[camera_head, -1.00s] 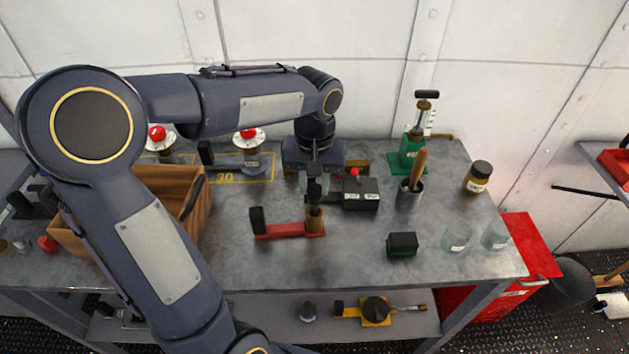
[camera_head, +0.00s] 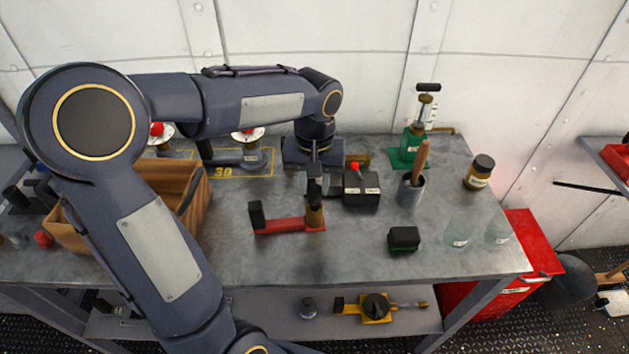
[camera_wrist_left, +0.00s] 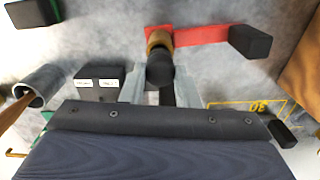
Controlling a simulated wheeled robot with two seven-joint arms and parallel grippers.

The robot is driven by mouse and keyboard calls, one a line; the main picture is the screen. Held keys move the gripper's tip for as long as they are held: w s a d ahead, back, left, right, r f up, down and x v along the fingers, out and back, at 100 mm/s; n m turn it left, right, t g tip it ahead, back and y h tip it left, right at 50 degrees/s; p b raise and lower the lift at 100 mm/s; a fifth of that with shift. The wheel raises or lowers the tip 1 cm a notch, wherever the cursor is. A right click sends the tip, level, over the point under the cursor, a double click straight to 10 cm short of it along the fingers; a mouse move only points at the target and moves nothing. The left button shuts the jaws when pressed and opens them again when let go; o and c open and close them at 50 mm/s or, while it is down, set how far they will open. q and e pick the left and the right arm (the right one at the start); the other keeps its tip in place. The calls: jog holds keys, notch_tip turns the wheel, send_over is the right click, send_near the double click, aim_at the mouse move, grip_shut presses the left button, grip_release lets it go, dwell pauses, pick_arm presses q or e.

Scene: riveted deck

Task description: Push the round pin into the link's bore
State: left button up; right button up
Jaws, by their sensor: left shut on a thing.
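A red link (camera_head: 285,225) lies on the grey bench, with a black block (camera_head: 256,216) at its left end and a brass-coloured round boss (camera_head: 315,217) at its right end. My left gripper (camera_head: 314,182) points down over the boss and is shut on a dark round pin (camera_head: 314,188). In the left wrist view, the pin (camera_wrist_left: 160,72) sits between the fingers (camera_wrist_left: 153,90), its end against or inside the brass boss (camera_wrist_left: 158,40). The bore is hidden, so I cannot tell how deep the pin is. My right gripper is not in view.
A black box with a red knob (camera_head: 361,189) stands close right of the gripper. A wooden crate (camera_head: 205,205) is at left. A cup with a wooden handle (camera_head: 411,189), a small dark block (camera_head: 403,239) and a jar (camera_head: 479,173) stand at right. The front middle is clear.

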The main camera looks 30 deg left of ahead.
pick_arm(q)
jog(key=shift+f+b, duration=0.6)
jog(key=shift+f, duration=0.3)
jog(key=o, duration=1.1)
jog(key=shift+c, duration=0.2)
notch_tip(320, 180, up, 8)
jog(key=shift+f, duration=0.1)
